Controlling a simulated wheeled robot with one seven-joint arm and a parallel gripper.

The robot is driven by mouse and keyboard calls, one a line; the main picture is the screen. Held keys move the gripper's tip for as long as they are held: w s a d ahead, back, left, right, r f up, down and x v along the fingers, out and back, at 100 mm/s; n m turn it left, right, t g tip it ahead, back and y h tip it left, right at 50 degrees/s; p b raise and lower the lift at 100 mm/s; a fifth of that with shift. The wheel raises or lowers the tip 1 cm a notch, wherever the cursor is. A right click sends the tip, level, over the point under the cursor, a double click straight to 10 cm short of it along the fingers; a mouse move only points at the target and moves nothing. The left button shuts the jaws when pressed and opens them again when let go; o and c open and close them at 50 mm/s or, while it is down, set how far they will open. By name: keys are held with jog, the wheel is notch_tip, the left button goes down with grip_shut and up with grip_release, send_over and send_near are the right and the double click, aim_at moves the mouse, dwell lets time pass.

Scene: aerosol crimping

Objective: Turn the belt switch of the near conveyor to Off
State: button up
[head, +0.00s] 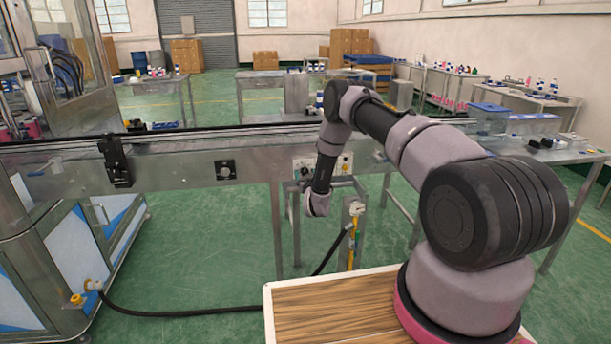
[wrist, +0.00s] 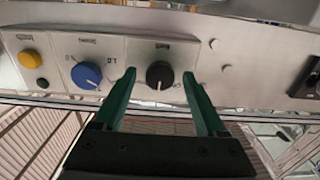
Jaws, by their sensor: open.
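A black rotary knob (wrist: 160,75), which looks like the belt switch, sits on the grey panel of the near conveyor (head: 180,165). A small label is above it, too blurred to read. A pale mark shows at its lower edge in the wrist view; I cannot tell which setting it marks. My gripper (wrist: 158,77) is open, its two green fingers on either side of the knob; I cannot tell whether they touch it. In the head view the knob and the fingers cannot be made out clearly beside my arm.
Left of the knob are a blue knob (wrist: 87,76), a yellow button (wrist: 30,56) and a small black button (wrist: 42,83). A separate black switch (head: 224,169) is on the conveyor's side. A post with a gauge (head: 355,210) and hose stands below the panel.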

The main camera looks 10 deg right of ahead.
grip_shut()
jog(key=shift+n, duration=0.3)
jog(key=n, duration=0.5)
jog(key=shift+a, duration=0.1)
jog(key=n, duration=0.4)
jog(key=shift+f+n, duration=0.1)
jog(key=shift+n, duration=0.2)
dwell(0.3)
grip_release()
